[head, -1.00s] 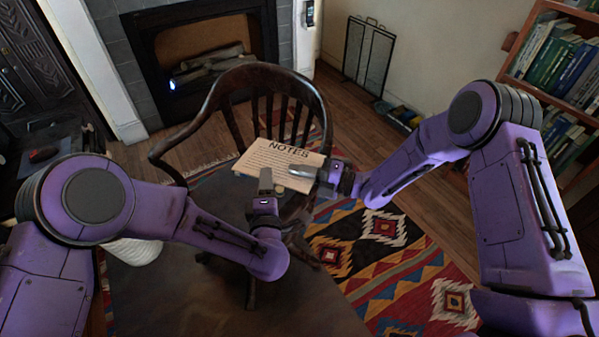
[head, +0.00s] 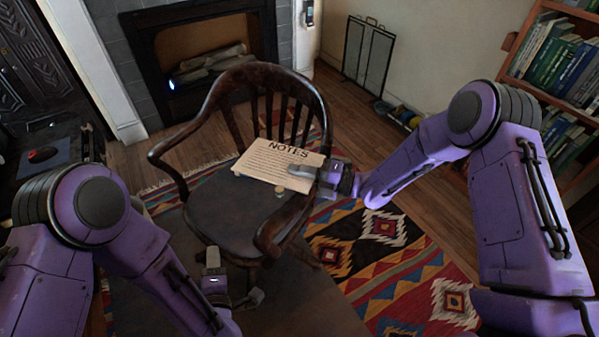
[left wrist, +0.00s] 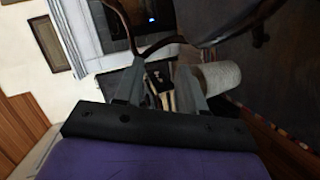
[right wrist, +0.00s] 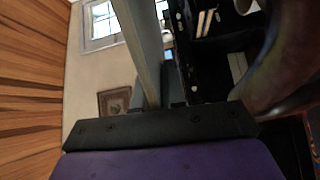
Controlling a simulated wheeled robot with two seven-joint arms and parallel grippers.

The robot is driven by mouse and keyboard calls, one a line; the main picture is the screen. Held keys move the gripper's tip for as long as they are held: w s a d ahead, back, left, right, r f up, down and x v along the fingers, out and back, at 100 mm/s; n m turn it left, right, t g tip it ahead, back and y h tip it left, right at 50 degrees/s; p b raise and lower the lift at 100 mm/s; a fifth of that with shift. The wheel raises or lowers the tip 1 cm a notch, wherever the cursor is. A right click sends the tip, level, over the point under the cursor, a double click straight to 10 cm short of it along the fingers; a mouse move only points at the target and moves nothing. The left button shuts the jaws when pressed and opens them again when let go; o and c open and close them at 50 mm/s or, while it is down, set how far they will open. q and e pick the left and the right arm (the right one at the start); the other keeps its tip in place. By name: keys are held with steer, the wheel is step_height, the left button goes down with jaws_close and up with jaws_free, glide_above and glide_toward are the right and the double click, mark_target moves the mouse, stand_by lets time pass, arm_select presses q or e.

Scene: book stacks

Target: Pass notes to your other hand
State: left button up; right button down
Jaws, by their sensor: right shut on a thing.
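The notes (head: 268,166), a cream sheet or pad headed "NOTES" with lines of text, are held out over the chair seat in the head view. My right gripper (head: 305,174) is shut on their right edge. A small round thing shows at their lower edge, too small to identify. My left gripper (head: 211,257) is lower and to the left, in front of the chair, apart from the notes. In the left wrist view the left gripper's (left wrist: 158,85) fingers stand apart with nothing held between them. The right wrist view shows the right gripper's fingers close together.
A dark wooden armchair (head: 225,212) stands below and around the notes. A fireplace (head: 200,60) is behind it, a bookshelf (head: 520,45) at the right. A patterned rug (head: 400,260) covers the floor. A white ribbed cylinder (left wrist: 220,77) shows in the left wrist view.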

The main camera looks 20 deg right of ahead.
arm_select(q)
steer(key=s+a+f+m+g+y, duration=0.1)
steer(key=s+a+f+m+g, duration=0.1)
steer(key=s+a+f+g, duration=0.3)
steer(key=s+a+f+m+y, duration=0.1)
steer(key=s+a+f, duration=0.25)
steer(key=a, duration=0.45)
steer(key=s+a+f+m+g, duration=0.4)
steer(key=s+a+m+g, duration=0.1)
steer(key=s, duration=0.7)
steer(key=shift+s+a+f+g+y, duration=0.2)
steer(key=shift+a+g+y, duration=0.2)
steer(key=shift+a+g, duration=0.3)
